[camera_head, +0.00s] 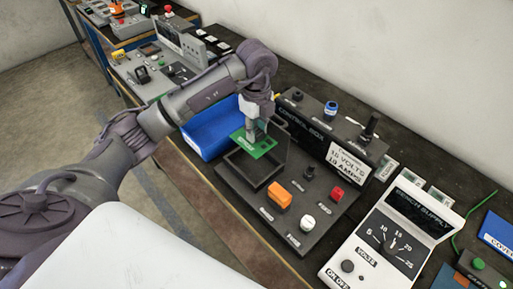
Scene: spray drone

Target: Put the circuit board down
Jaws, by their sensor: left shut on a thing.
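A green circuit board (258,146) is in my left gripper (252,133), which is shut on it. The board is tilted and sits over the back left rim of a dark square recess (251,170) in the black control box (300,180). I cannot tell whether the board touches the rim. A dark raised plate stands just right of the board. My left arm comes in from the left and bends down to the gripper. My right gripper does not show.
A blue bin (205,134) stands just left of the recess. An orange switch (279,195), a red button (337,194) and a white knob (307,222) stick up from the control box. A white bench supply (377,245) stands at the right. More panels stand at the back left.

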